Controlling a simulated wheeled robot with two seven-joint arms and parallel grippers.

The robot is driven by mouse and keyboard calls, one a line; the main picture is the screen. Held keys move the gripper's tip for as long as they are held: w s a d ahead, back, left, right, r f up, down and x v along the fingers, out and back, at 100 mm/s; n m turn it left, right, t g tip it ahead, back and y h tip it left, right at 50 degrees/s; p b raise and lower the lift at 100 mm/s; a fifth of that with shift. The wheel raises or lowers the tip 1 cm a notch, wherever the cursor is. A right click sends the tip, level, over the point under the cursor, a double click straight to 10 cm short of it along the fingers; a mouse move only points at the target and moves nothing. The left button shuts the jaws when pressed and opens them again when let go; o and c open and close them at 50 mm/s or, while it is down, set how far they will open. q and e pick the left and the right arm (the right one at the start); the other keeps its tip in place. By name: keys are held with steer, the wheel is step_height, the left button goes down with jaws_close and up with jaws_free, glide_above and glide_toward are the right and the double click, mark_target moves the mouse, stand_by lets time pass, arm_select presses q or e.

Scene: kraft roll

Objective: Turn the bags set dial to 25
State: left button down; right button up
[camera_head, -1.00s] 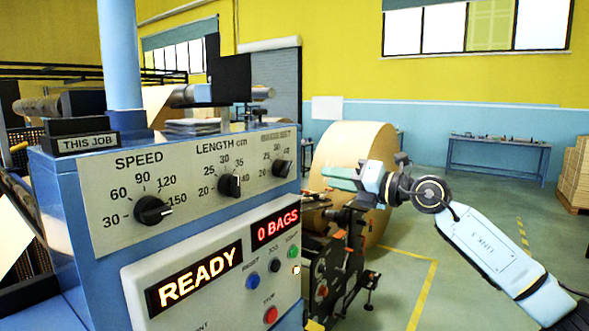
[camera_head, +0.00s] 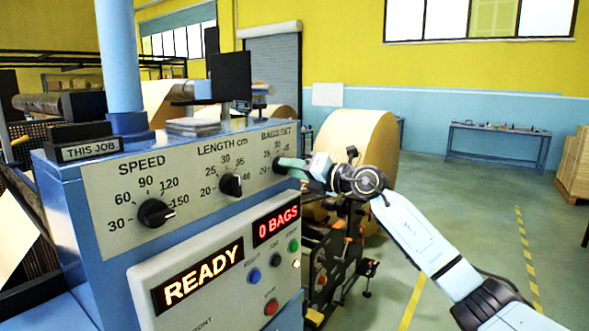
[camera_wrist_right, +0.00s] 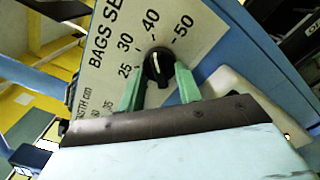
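The bags set dial (camera_head: 279,165) is the rightmost black knob on the panel, partly hidden by my right gripper in the head view. In the right wrist view the dial (camera_wrist_right: 158,66) shows marks 25, 30, 40 and 50, and its white pointer line looks turned toward about 40. My right gripper (camera_head: 290,164) is at the dial. In the wrist view its green fingers (camera_wrist_right: 160,80) stand apart on either side of the knob; whether they touch it I cannot tell. My left gripper is not in view.
The speed dial (camera_head: 156,213) and length dial (camera_head: 230,185) are left of the bags set dial. Below are the READY display (camera_head: 200,280), the 0 BAGS display (camera_head: 277,226) and several push buttons. A large kraft roll (camera_head: 350,140) stands behind my right gripper.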

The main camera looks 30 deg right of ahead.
steer(key=shift+c, duration=0.2)
jaws_close()
steer(key=shift+d+n+b, duration=0.1)
steer(key=shift+n+b, duration=4.05)
steer(key=shift+n, duration=4.65)
